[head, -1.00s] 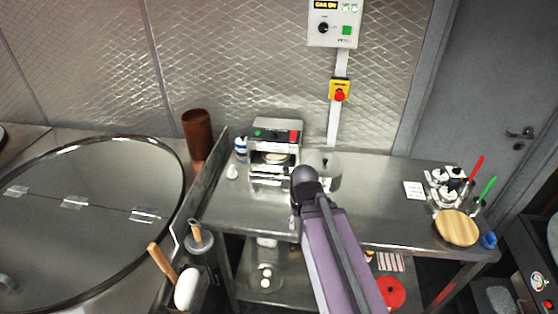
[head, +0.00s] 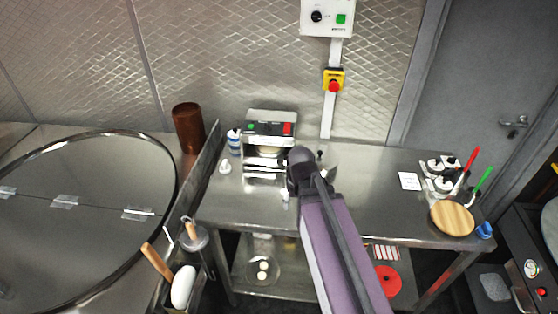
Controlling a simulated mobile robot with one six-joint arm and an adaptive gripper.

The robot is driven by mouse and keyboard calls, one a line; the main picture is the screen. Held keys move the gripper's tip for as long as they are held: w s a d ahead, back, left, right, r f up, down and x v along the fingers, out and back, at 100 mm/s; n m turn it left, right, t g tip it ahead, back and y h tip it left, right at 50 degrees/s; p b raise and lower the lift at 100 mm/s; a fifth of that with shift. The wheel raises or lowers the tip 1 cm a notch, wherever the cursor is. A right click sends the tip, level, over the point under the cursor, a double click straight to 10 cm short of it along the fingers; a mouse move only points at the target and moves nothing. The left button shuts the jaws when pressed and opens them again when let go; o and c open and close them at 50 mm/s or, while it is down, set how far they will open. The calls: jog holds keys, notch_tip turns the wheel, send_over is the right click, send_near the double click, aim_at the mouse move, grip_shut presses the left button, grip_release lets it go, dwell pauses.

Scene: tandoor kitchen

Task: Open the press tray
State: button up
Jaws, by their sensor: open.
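The press (head: 270,129) is a small steel machine with a green and a red button, standing at the back left of the steel table. Its front slot is narrow, with a pale edge just showing inside. The bright metal tray front (head: 262,163) sits below the slot; I cannot tell how far it is out. My gripper (head: 302,168) is at the end of my arm, just right of the press front. My wrist hides most of the fingers, and no held thing shows. I cannot tell if it touches the press.
A blue-and-white bottle (head: 234,142) and a small white item (head: 225,167) stand left of the press. A thin upright panel (head: 203,163) divides the table from the large round lid (head: 90,230).

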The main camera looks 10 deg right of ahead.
aim_at(280, 161)
jog(key=w+d+r+n+t+y+p, duration=0.1)
jog(key=w+r+n+p, duration=0.1)
jog(key=w, duration=0.9)
jog(key=w+d+r+n+t+p, duration=0.2)
jog(key=w+r+p, duration=0.1)
jog(key=w, duration=0.8)
jog(key=shift+r+n+t+y, duration=0.3)
jog(key=shift+r+n+y, duration=0.1)
jog(key=shift+r, duration=0.45)
jog(key=shift+w+f, duration=0.1)
jog(key=b+x, duration=1.3)
jog(key=shift+w+f, duration=0.15)
jog(key=shift+f, duration=0.15)
jog(key=shift+a, duration=0.1)
grip_shut()
